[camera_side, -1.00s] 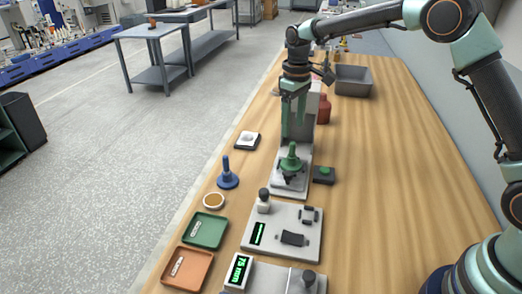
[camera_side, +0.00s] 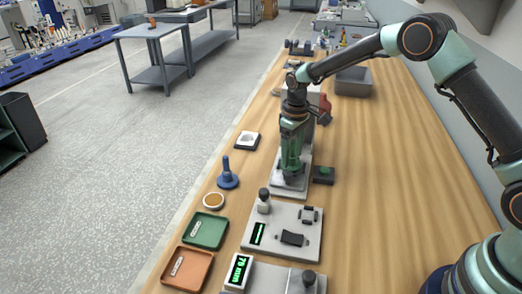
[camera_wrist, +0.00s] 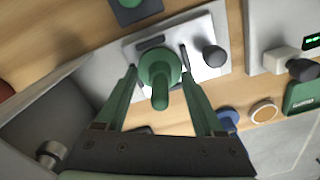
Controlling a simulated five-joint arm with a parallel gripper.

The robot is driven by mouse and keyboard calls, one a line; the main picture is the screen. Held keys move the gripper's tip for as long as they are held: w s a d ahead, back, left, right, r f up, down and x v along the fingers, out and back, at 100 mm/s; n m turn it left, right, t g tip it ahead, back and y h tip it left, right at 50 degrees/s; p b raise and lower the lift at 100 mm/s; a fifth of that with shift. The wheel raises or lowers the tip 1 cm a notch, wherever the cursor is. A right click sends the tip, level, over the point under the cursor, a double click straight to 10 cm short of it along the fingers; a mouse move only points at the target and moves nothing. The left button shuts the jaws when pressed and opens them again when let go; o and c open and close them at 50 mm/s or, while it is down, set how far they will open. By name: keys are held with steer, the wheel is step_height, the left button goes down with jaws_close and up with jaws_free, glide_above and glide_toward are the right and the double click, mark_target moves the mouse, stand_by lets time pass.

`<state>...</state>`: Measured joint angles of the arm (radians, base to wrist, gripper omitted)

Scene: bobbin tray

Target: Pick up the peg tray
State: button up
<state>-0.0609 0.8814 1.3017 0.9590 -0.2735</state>
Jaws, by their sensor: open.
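A green peg (camera_wrist: 160,70) with a round flange stands on the pale fixture plate (camera_side: 288,184). My gripper (camera_side: 291,168) is lowered over it, pointing down. In the wrist view its two green fingers (camera_wrist: 159,84) are open, one on either side of the peg; I cannot tell whether they touch it. In the side view the gripper hides most of the peg. A green tray (camera_side: 205,231) and an orange tray (camera_side: 188,270) lie at the near left, each with a white label. I cannot tell which thing is called the peg tray.
A blue peg (camera_side: 227,175) and a round amber dish (camera_side: 213,201) stand left of the fixture. A gauge plate (camera_side: 281,234) with a black knob lies nearer. A dark block with a green top (camera_side: 323,174) sits to the right. The bench's right side is clear.

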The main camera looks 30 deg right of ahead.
jaws_close()
steer(key=shift+r, duration=0.2)
